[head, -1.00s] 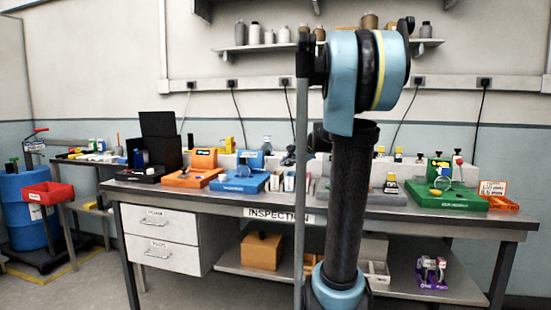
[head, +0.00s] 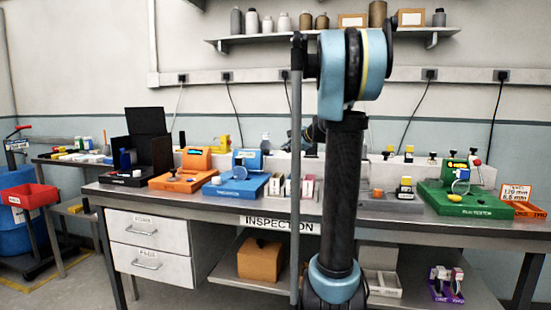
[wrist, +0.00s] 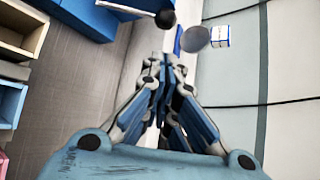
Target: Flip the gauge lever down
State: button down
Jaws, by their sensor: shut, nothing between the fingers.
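My gripper (wrist: 165,65) is shut and empty in the wrist view, its fingertips together. Beyond the tips is a black ball knob (wrist: 165,18) on a pale bar, which looks like a lever; I cannot tell whether it is the gauge lever. A grey disc (wrist: 195,40) is close by. In the head view, a blue device (head: 240,185) with a round part on top and a green tester (head: 465,203) with a round dial and knobs stand on the bench. No lever marked as the gauge's can be read. My arm hides most of the gripper there.
An orange device (head: 183,180) and a black open case (head: 150,150) stand at the bench's left. A grey tray with small blocks (head: 390,203) lies left of the green tester. An orange tray (head: 525,209) is at the right. Cables hang along the wall behind.

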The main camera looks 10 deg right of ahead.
jog(key=shift+w, duration=0.1)
jog(key=x, duration=0.9)
jog(key=shift+w+a+f, duration=0.2)
jog(key=shift+a+f, duration=0.05)
jog(key=shift+a, duration=0.05)
jog(key=shift+s+a+r, duration=0.1)
jog(key=shift+s+r, duration=0.05)
jog(key=shift+r, duration=0.05)
dwell(0.3)
